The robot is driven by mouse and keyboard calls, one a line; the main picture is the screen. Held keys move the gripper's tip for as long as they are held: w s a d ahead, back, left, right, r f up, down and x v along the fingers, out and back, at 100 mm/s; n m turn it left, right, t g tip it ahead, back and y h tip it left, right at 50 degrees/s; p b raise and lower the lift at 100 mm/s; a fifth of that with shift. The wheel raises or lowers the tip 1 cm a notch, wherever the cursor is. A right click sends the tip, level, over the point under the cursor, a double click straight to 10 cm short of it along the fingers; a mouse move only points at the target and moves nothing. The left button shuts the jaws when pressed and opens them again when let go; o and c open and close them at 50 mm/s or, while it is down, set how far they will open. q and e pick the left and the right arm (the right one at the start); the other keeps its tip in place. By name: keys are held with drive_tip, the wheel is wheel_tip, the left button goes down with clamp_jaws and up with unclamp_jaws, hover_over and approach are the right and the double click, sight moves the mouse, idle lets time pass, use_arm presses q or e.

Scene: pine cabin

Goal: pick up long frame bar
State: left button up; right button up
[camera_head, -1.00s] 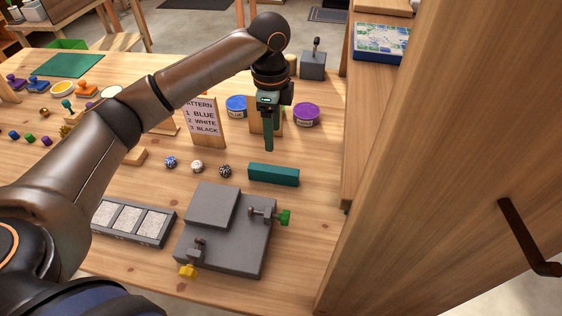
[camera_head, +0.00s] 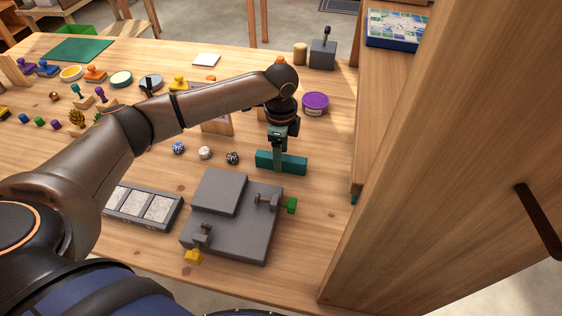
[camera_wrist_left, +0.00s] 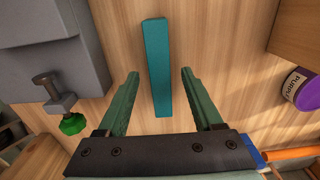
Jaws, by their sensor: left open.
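The long frame bar is a teal block (camera_head: 266,159) lying on the table behind the grey clamping fixture. In the left wrist view the bar (camera_wrist_left: 158,66) runs lengthwise between the two green fingers, with a gap on each side. My left gripper (camera_head: 279,168) points down at the bar in the head view and hides part of its middle. The left gripper (camera_wrist_left: 152,80) is open and empty in the wrist view. My right gripper is not in view.
The grey fixture (camera_head: 259,233) has a green-knobbed clamp (camera_head: 291,205) near the bar. Several dice lie to its left, including a black one (camera_head: 232,158). A purple tub (camera_head: 315,103) stands behind. A wooden cabinet (camera_head: 440,190) closes off the right side.

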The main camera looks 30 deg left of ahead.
use_arm(q)
drive_tip(key=shift+c, duration=0.3)
clamp_jaws()
idle(0.3)
